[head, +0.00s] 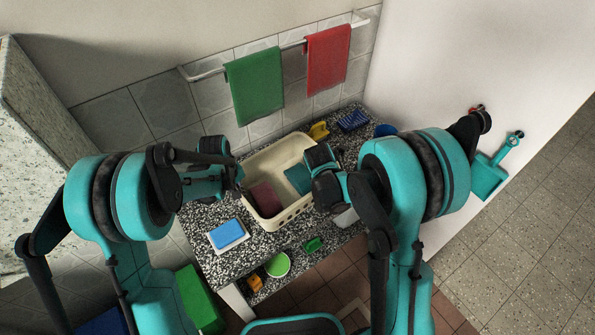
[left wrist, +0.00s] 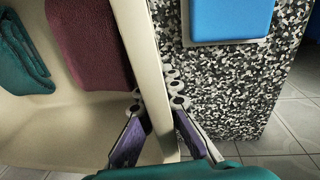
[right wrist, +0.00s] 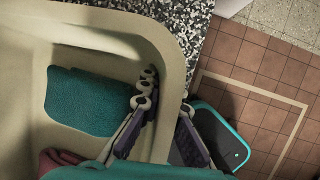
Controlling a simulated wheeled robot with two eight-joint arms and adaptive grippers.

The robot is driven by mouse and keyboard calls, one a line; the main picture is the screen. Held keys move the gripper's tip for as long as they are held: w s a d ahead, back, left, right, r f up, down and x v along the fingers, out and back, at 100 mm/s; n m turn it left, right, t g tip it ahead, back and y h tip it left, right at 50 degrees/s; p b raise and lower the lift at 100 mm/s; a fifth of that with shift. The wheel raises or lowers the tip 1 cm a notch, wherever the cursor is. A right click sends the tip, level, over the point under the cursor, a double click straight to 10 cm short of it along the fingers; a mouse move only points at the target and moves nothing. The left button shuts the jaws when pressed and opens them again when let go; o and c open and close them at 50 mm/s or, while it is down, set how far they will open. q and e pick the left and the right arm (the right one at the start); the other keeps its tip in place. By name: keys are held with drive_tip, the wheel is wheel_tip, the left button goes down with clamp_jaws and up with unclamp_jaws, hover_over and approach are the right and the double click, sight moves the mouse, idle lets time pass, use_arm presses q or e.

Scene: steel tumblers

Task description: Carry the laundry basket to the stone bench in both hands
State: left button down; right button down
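The cream laundry basket (head: 293,211) stands on a black-and-white speckled top (head: 205,255). A maroon cloth (head: 264,198) and a teal cloth (head: 298,178) lie in it. My left gripper (left wrist: 157,100) is at its left end, one finger inside and one outside, shut on the wall. My right gripper (right wrist: 165,105) straddles the right end wall the same way, shut on it; its outer fingertip is partly hidden by the rim. A pale speckled stone block (head: 40,130) rises at the far left; I cannot tell whether it is the bench.
A blue sponge-like block (head: 228,233) lies in front of the basket, with a green-and-white bowl (head: 277,265) and a green item (head: 313,244). A yellow item (head: 319,130), a blue brush (head: 353,120) and a blue cup (head: 386,130) are behind. Towels (head: 256,85) hang on the wall.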

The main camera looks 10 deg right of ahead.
use_arm(q)
drive_tip(key=shift+w+a, duration=0.15)
drive_tip(key=shift+a, duration=0.2)
use_arm(e)
drive_tip(key=shift+w+d, duration=0.1)
drive_tip(key=shift+w, duration=0.05)
use_arm(q)
drive_tip(key=shift+r, duration=0.1)
drive_tip(key=shift+f, duration=0.2)
use_arm(e)
drive_tip(key=shift+f, duration=0.15)
